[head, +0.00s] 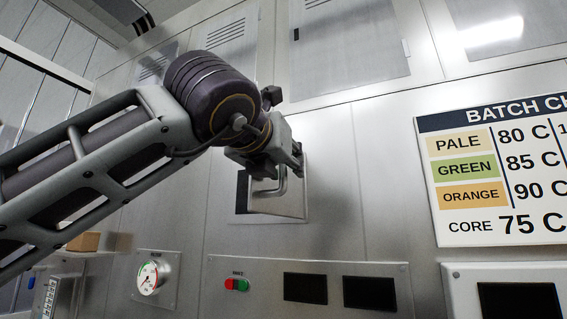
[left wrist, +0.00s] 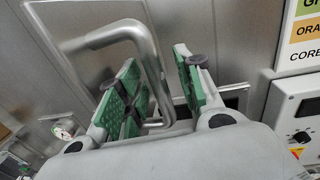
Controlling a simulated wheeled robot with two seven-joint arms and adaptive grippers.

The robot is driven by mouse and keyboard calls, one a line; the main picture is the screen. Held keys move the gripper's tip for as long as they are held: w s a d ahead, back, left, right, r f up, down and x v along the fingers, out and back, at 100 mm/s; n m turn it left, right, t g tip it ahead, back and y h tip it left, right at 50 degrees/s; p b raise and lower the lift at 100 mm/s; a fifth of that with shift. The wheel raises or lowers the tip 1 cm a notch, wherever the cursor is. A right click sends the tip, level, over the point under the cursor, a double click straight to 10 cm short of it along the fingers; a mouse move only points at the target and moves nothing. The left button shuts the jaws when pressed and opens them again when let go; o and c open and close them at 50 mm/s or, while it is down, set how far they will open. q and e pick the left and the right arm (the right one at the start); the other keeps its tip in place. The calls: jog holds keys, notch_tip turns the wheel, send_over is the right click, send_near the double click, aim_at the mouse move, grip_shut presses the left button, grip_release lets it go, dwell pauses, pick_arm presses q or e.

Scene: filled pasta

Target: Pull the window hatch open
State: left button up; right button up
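The window hatch (head: 280,205) is a small metal panel in the steel wall. It stands at an angle in its frame, with a dark gap along its left side, so it looks partly open. Its bent bar handle (head: 281,188) is on its face and shows large in the left wrist view (left wrist: 150,62). My left gripper (head: 284,164) is at the handle. In the left wrist view, its green-padded fingers (left wrist: 160,78) are apart, with the handle bar between them, close to the left pad and clear of the right one. My right gripper is out of view.
Below the hatch are a pressure gauge (head: 149,278) and a panel with red and green buttons (head: 237,284) and dark displays. A batch chart (head: 500,165) hangs at the right. Louvred doors (head: 350,45) are above. The wall between hatch and chart is clear.

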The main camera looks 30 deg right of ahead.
pick_arm(q)
jog(key=v, duration=1.2)
dwell(0.5)
dwell(0.5)
